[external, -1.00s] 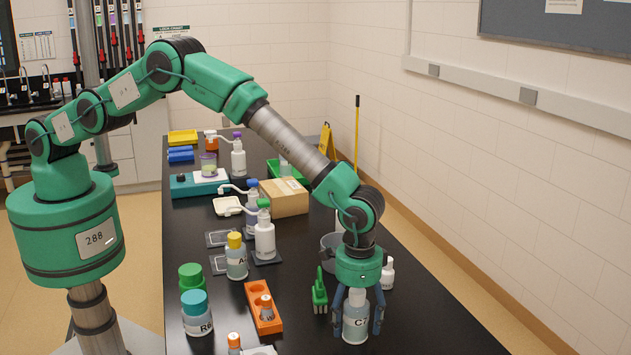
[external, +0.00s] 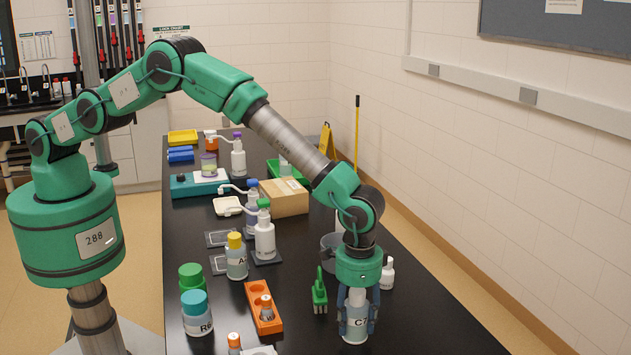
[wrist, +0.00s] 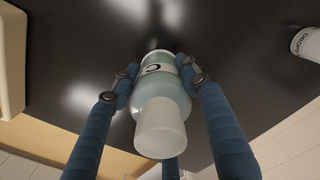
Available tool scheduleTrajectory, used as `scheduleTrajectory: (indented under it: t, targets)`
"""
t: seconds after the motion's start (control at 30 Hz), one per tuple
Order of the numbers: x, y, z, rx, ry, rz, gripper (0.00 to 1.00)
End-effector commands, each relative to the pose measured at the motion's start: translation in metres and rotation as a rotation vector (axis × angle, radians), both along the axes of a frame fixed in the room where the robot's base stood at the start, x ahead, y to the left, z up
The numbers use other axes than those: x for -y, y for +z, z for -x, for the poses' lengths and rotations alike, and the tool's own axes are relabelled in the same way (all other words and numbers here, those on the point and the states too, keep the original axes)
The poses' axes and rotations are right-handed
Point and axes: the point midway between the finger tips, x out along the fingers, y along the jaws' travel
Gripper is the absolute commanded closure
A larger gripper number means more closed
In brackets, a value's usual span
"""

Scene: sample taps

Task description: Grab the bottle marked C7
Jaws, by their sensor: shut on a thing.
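The bottle marked C7 (external: 355,325) stands upright on the black bench top, with a white cap and a pale body. Its label is partly covered by a finger in the external view. My gripper (external: 357,318) points straight down over it, its blue fingers closed against the bottle's sides. In the wrist view the bottle (wrist: 161,105) sits between the fingers of my gripper (wrist: 158,75), with its white cap toward the camera and part of its label showing. The bottle appears to rest on the bench still.
A small white bottle (external: 387,274) stands just behind right of my gripper. A green brush-like item (external: 319,292) lies to the left, then an orange rack (external: 262,308). A grey container (external: 329,246) and a cardboard box (external: 284,197) are behind.

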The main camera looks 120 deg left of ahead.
Motion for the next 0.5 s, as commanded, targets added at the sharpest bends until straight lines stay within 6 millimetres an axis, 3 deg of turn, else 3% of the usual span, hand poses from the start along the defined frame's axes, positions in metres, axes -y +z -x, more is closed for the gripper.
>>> scheduleTrajectory:
  t: [0.27,0.5]
  targets:
    - [0.000,0.014,-0.001,0.003,0.000,-0.001,0.89]
    - [0.000,0.045,-0.001,0.004,0.000,0.000,0.89]
